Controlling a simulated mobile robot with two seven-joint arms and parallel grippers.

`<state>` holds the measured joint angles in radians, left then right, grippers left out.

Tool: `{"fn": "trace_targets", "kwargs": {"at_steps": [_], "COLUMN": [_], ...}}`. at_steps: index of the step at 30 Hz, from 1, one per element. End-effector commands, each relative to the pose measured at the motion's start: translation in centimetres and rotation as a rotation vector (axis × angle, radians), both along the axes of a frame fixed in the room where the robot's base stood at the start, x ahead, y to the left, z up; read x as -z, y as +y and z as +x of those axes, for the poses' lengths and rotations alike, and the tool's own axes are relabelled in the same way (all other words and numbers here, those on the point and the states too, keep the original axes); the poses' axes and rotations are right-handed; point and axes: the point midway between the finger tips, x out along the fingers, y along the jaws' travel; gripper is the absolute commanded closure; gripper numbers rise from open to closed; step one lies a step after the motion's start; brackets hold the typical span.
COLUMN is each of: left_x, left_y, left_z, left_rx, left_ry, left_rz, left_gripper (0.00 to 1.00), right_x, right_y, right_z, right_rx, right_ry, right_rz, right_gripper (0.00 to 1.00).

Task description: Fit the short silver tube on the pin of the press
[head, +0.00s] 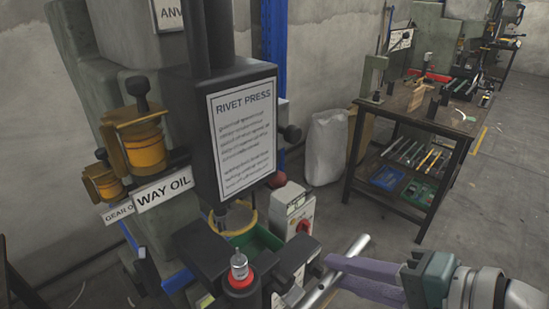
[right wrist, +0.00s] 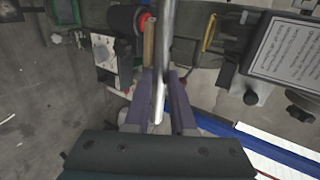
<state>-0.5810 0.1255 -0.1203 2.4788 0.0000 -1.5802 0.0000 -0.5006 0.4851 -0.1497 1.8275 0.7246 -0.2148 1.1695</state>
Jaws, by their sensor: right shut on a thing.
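My right gripper (head: 334,270) comes in from the right in the head view, its purple fingers shut on a silver tube (head: 357,245). The tube lies slanted across the fingertips, right of the press's front fixture. In the right wrist view the tube (right wrist: 164,40) runs from the top edge down between the fingers (right wrist: 162,78). The press pin (head: 239,263) is a small silver upright piece in a red collar, left of the tube and apart from it. The rivet press (head: 200,130) stands behind it. My left gripper is not in view.
A grey switch box with a red knob (head: 303,227) stands behind the tube. A green bin (head: 258,240) sits behind the pin. Oil cups (head: 140,140) hang on the press's left. A workbench (head: 435,115) with tools and a white sack (head: 326,147) stand farther back right.

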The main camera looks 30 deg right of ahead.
Motion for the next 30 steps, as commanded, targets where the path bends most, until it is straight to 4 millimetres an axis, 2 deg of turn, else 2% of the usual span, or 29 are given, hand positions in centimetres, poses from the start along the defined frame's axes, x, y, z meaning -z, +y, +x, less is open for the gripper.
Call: {"fn": "trace_targets", "kwargs": {"at_steps": [1, 3, 18, 30], "left_x": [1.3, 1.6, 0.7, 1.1], "left_y": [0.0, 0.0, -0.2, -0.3], "left_z": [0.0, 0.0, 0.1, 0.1], "left_rx": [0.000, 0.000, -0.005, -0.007], "left_ry": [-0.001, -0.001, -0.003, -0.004], "left_rz": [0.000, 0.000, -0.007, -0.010], "left_gripper": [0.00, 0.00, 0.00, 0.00], "right_x": [1.5, 2.0, 1.6, 2.2], "right_y": [0.1, 0.1, 0.4, 1.7], "right_z": [-0.2, -0.3, -0.5, 3.2], "right_rx": [0.002, 0.003, 0.002, 0.004], "right_ry": [-0.001, -0.001, -0.001, -0.006], "right_rz": [-0.001, 0.000, 0.003, 0.002], "right_gripper": [1.00, 1.00, 1.00, 1.00]}}
